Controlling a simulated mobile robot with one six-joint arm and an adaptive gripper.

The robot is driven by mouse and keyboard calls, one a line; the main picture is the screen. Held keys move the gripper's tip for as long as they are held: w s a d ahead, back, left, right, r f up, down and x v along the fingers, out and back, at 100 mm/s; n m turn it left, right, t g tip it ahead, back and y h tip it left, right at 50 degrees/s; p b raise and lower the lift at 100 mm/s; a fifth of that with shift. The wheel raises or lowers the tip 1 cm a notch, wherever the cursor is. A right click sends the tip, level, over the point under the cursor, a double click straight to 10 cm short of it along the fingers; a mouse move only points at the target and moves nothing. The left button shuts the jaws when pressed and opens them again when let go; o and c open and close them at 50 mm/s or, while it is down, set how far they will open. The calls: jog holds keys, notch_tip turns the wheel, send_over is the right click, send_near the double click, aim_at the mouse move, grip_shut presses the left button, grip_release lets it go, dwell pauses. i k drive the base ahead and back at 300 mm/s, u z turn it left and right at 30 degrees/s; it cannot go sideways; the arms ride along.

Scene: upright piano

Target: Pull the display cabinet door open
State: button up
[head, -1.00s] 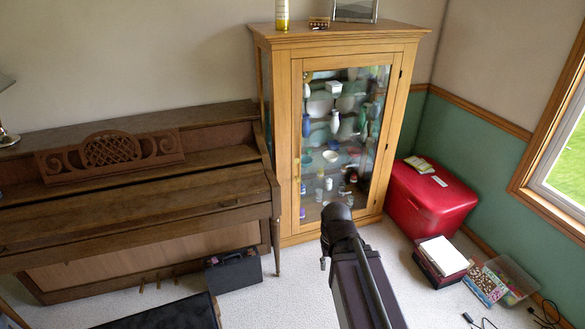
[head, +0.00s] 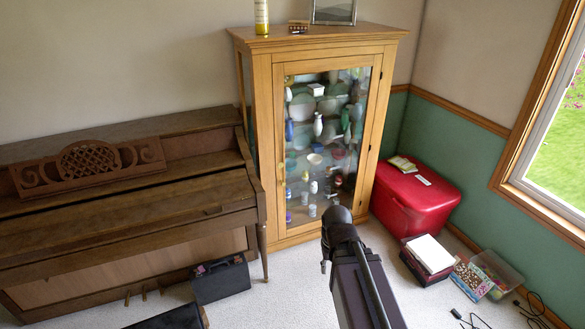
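The display cabinet (head: 262,120) is a tall light-wood case standing against the back wall, right of the piano. Its door (head: 279,190) has a wooden frame around a large glass pane and looks shut. Small dark marks like hinges show along the door's right edge. I cannot clearly make out a handle on its left side. Behind the glass are several vases, cups and small bottles on shelves. My dark arm reaches up from the bottom of the picture, its visible end overlapping the cabinet's lower right part. My gripper itself does not show.
An upright piano (head: 120,210) stands left of the cabinet, with a black case (head: 222,280) on the floor before it. A red chest (head: 415,200) is right of the cabinet. A box with papers (head: 428,255), a clear bin (head: 497,275) and cables lie at right.

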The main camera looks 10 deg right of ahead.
aim_at(279, 69)
jog(key=i, duration=0.9)
